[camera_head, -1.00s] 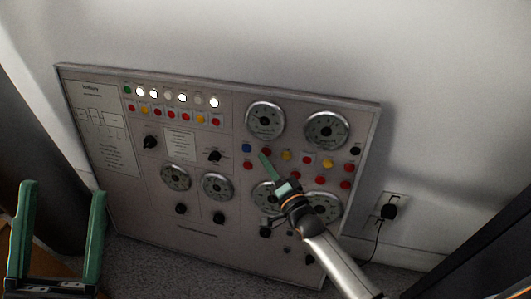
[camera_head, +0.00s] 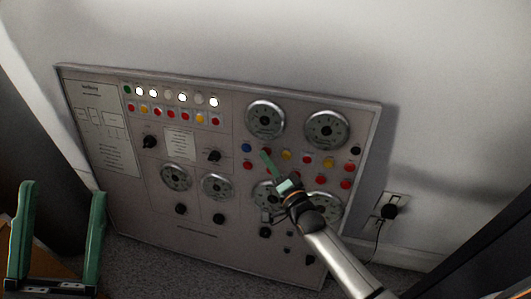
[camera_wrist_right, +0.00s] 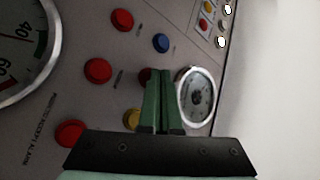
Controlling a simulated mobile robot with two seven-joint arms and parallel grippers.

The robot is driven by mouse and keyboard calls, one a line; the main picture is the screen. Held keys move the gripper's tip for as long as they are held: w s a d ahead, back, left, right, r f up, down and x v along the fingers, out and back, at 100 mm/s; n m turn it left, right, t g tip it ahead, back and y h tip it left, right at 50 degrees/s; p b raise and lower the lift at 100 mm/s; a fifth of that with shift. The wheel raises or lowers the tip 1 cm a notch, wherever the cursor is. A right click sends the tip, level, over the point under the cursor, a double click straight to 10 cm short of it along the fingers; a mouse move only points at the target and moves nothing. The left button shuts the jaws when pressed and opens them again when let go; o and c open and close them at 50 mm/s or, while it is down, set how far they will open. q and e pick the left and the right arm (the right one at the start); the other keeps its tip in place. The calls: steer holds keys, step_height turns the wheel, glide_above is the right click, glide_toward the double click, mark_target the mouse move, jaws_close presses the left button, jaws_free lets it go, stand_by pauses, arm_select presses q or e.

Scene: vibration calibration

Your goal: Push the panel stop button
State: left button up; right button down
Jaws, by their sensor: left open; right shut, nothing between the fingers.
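The grey control panel (camera_head: 205,240) leans against the wall, with dials, knobs and coloured buttons. My right gripper (camera_head: 264,153) is shut and empty, its fingertips at a red button just right of the blue button (camera_head: 247,147). In the right wrist view the shut fingertips (camera_wrist_right: 155,72) largely cover that red button (camera_wrist_right: 145,76); I cannot tell whether they touch it. The blue button (camera_wrist_right: 161,43) is beyond the tips. My left gripper (camera_head: 62,190) is open and empty at lower left, away from the panel.
Other red buttons (camera_wrist_right: 98,71) and a yellow button (camera_wrist_right: 132,119) sit close around the right fingertips. Dials (camera_head: 265,119) stand above them. A wall socket with a black plug (camera_head: 389,211) is right of the panel. Carpet (camera_head: 150,262) lies below.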

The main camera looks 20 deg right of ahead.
steer(key=shift+w+d, duration=0.15)
steer(key=shift+w, duration=0.05)
stand_by(0.5)
steer(key=shift+s+a+r+p, duration=0.15)
steer(key=shift+s+a+p, duration=0.3)
steer(key=shift+s+p, duration=0.2)
steer(key=shift+s, duration=0.1)
steer(key=shift+s+a+r+p, duration=0.25)
steer(key=shift+s+a+p, duration=0.45)
steer(key=shift+s+p, duration=0.25)
steer(key=shift+s+a+r+p, duration=0.25)
steer(key=shift+s+a+p, duration=0.45)
steer(key=shift+s, duration=0.35)
